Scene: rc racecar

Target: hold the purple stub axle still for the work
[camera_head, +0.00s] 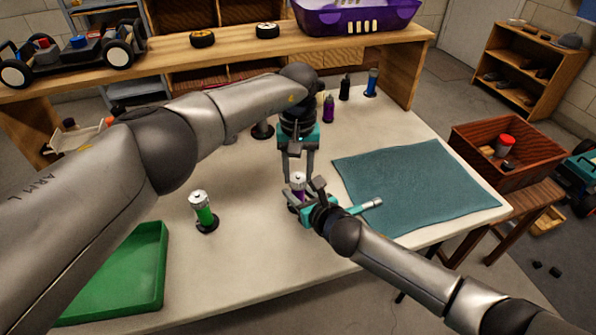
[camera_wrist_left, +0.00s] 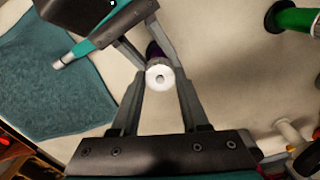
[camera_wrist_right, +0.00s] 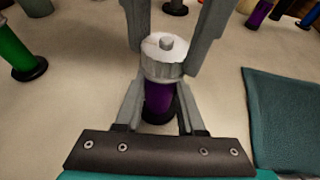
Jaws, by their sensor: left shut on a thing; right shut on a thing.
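The purple stub axle (camera_head: 293,196) stands upright on the white table, with a pale ribbed cap (camera_head: 298,178) on top. In the right wrist view its purple body (camera_wrist_right: 158,97) rises from a dark base. My right gripper (camera_head: 308,197) is shut around the purple body, low, below the cap. My left gripper (camera_head: 299,176) reaches down from above and is shut on the cap (camera_wrist_right: 163,56), a finger on each side. The left wrist view looks down on the cap (camera_wrist_left: 160,77); the purple body is mostly hidden beneath it there.
A green stub axle (camera_head: 203,213) stands to the left, near a green tray (camera_head: 160,262). A teal mat (camera_head: 415,180) lies to the right; a teal rod with a pale tip (camera_head: 372,203) shows by its edge. Purple, black and blue posts (camera_head: 371,84) stand behind.

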